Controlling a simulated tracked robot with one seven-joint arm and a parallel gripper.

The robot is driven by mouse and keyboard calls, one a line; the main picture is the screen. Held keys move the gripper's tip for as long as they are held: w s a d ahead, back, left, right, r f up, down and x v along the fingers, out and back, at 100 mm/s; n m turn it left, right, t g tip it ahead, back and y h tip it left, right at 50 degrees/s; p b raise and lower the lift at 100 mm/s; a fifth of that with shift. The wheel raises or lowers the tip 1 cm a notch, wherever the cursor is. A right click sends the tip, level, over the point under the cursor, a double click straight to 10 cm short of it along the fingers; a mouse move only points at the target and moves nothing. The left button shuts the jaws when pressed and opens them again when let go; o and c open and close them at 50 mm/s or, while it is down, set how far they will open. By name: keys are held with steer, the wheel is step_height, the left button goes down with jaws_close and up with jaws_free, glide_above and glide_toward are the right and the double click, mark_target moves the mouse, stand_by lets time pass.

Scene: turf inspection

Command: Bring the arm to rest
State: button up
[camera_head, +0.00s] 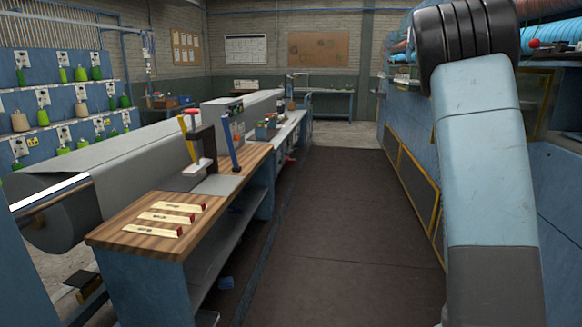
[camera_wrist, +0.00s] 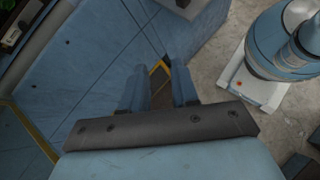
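My arm (camera_head: 483,150) rises along the right side of the head view, with a pale blue link and a black ribbed joint at the top. Its far end leaves the picture, so my gripper is hidden there. In the wrist view my gripper (camera_wrist: 161,84) shows two blue-grey fingers with a clear gap between them. It is open, and nothing is between the fingers. Beyond the fingertips are a blue panel (camera_wrist: 85,75) and a strip of yellow edging.
A wooden-topped bench (camera_head: 222,187) stands left of the aisle, with several labelled wooden strips and a clamp-like stand (camera_head: 200,145). Blue machinery with yellow-edged panels (camera_head: 415,185) lines the right, close to my arm. The dark aisle floor (camera_head: 335,225) between is clear.

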steer(key=s+a+f+m+t+y, duration=0.2)
steer(key=s+a+f+t, duration=0.1)
steer(key=s+a, duration=0.6)
steer(key=s+a+f+m+t+y, duration=0.3)
steer(key=s+a+f+t, duration=0.1)
steer(key=s+a, duration=0.6)
steer(key=s+a+f+m+t+y, duration=0.2)
steer(key=s+a+f+t, duration=0.2)
steer(key=s+a, duration=0.6)
steer(key=shift+a+t+y, duration=0.2)
steer(key=shift+t+y, duration=0.2)
steer(key=shift+t, duration=0.5)
